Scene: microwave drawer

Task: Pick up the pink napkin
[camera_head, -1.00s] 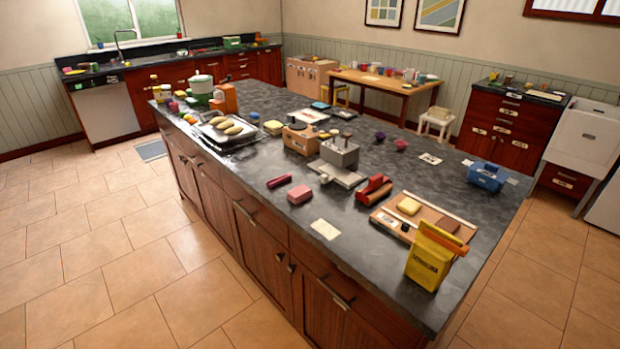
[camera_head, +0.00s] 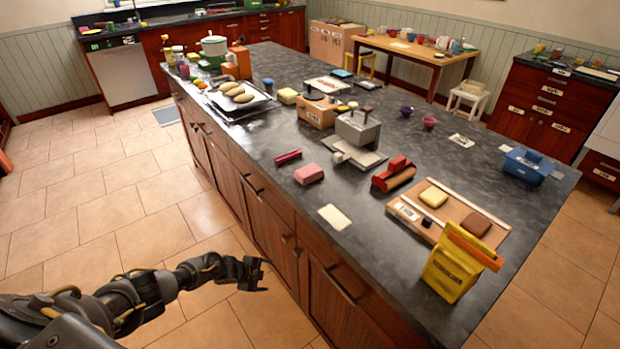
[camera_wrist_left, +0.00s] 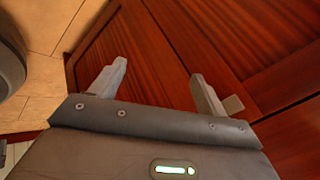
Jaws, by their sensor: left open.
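A small pink rounded block (camera_head: 308,174), which may be the folded pink napkin, lies on the near left part of the dark island countertop. A narrow magenta item (camera_head: 288,157) lies just behind it. My left gripper (camera_head: 262,274) is beside the island's cabinet front, below the countertop, apart from the pink block. In the left wrist view the left gripper (camera_wrist_left: 158,75) is open and empty, its fingers in front of red-brown wood panels. My right gripper is not in view.
The island countertop (camera_head: 400,140) carries a cream card (camera_head: 334,217), a grey device (camera_head: 358,130), a red item (camera_head: 394,174), a wooden board (camera_head: 464,221) and a yellow bag (camera_head: 456,265). The cabinet handles (camera_head: 340,285) jut out near my left arm. The tiled floor at left is clear.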

